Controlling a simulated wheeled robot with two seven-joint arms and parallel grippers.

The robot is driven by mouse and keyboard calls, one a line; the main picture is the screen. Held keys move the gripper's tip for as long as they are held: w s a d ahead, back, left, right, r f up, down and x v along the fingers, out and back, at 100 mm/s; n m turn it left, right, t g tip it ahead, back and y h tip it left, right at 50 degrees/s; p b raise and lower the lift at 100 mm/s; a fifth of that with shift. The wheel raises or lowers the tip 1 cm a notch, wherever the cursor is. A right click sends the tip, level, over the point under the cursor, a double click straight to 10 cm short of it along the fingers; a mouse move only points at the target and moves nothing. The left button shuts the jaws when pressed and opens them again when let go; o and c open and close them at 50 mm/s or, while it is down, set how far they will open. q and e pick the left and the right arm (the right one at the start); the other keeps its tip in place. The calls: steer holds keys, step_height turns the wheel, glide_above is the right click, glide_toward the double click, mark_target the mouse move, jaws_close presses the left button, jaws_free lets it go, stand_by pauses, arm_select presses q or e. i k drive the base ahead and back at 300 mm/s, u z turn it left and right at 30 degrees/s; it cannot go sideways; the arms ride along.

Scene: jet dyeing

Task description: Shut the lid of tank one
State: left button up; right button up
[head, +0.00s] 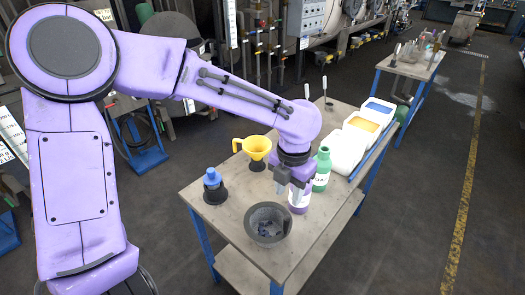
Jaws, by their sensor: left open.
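My left arm comes in from the left and reaches over the near table. My left gripper (289,190) points down, open, above the table between the grey bucket and the green bottle. A white bottle with a purple label (300,200) stands right beside or behind its fingers; I cannot tell whether they touch. A large round grey vessel end (170,48) stands at the back left, partly hidden by my arm, far from the gripper. I cannot tell which vessel is tank one or how its lid stands. My right gripper is out of view.
The near table (228,232) holds a grey bucket (268,224), a blue-capped bottle (213,186), a yellow funnel (256,149), a green bottle (322,168) and several white bins (347,150). A second table (410,66) stands behind. Floor at right is clear.

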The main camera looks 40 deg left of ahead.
mark_target(172, 24)
steer(key=u, duration=1.85)
